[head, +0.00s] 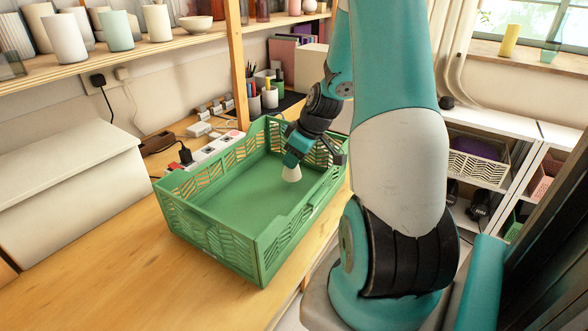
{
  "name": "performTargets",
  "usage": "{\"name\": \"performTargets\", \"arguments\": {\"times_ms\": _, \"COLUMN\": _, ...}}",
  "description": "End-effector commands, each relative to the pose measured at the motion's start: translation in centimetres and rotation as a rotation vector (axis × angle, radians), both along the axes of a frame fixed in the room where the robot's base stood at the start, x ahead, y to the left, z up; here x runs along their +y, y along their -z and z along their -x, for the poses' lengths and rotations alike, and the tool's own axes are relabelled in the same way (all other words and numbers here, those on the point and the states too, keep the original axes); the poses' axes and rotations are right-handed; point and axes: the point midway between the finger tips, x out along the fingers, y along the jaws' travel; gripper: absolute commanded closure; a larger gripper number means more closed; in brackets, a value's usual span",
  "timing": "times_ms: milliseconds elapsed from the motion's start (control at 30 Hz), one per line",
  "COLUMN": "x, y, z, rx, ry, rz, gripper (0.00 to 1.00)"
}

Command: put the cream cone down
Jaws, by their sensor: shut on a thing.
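The cream cone (291,174) shows below my gripper (293,164), inside the outline of the green crate (262,246). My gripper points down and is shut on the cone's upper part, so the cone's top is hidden. The cone looks upright, with its wide end down. I cannot tell whether its base touches the crate floor. The rest of the crate floor that I see is bare.
Power strips (209,151) and a black plug lie along the crate's back left side. A white box (68,203) stands at the left. Pen cups (270,97) stand behind. Bare wooden table (165,275) lies in front.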

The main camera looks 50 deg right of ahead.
Motion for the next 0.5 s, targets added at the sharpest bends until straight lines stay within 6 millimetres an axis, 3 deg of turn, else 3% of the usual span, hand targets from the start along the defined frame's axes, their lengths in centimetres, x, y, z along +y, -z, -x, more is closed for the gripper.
{"name": "performTargets", "arguments": {"times_ms": 200, "x": 0.0, "y": 3.1, "z": 0.1, "rx": 0.002, "ry": 0.001, "rz": -0.002, "gripper": 0.90}}
{"name": "performTargets", "arguments": {"times_ms": 467, "x": 0.0, "y": 3.6, "z": 0.0, "rx": 0.001, "ry": 0.001, "rz": 0.000, "gripper": 0.90}}
{"name": "performTargets", "arguments": {"times_ms": 500, "x": 0.0, "y": 3.6, "z": 0.0, "rx": 0.001, "ry": 0.001, "rz": 0.000, "gripper": 0.60}}
